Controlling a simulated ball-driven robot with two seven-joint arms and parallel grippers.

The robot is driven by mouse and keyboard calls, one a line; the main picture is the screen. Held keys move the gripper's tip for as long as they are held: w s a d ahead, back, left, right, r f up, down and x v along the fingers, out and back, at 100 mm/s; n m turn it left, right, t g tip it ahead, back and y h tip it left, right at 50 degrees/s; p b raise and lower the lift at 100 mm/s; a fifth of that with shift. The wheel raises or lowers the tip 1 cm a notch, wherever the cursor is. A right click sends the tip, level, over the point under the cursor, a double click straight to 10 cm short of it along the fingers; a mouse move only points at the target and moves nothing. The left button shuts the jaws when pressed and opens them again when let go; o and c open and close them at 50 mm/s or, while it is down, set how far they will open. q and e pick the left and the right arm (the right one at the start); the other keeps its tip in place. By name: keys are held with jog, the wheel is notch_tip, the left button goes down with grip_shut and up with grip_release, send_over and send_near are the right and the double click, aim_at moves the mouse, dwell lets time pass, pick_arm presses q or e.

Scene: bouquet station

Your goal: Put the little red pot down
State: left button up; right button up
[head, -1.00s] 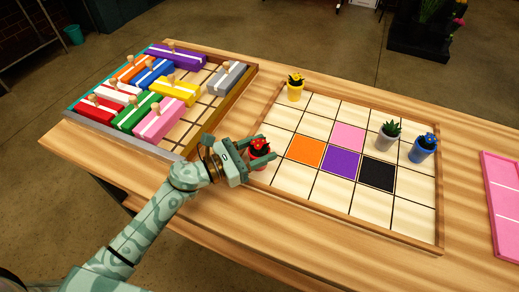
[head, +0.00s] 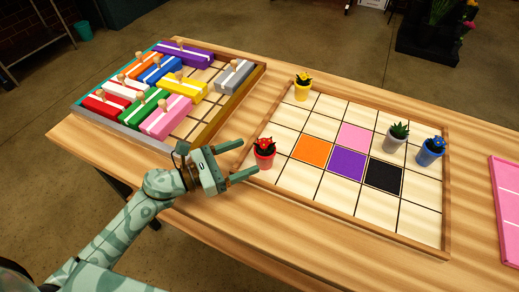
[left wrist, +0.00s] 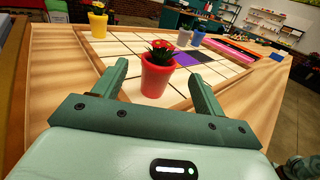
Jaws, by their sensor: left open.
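The little red pot (head: 265,159) with a red-flowered plant stands upright on the left edge column of the grid board (head: 407,217). In the left wrist view the red pot (left wrist: 157,78) stands just beyond the fingertips, apart from them. My left gripper (head: 243,161) is open and empty, its fingers pointing at the pot from the left. In the left wrist view its two fingers (left wrist: 161,80) are spread wide on either side of the pot's line.
A yellow pot (head: 302,90), a grey pot (head: 395,143) and a blue pot (head: 428,157) stand on the board. Orange, pink, purple and black squares lie in its middle. A tray (head: 226,112) of coloured blocks is at back left. A pink panel (head: 508,213) lies at right.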

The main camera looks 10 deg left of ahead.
pick_arm(q)
jog(key=v, duration=0.5)
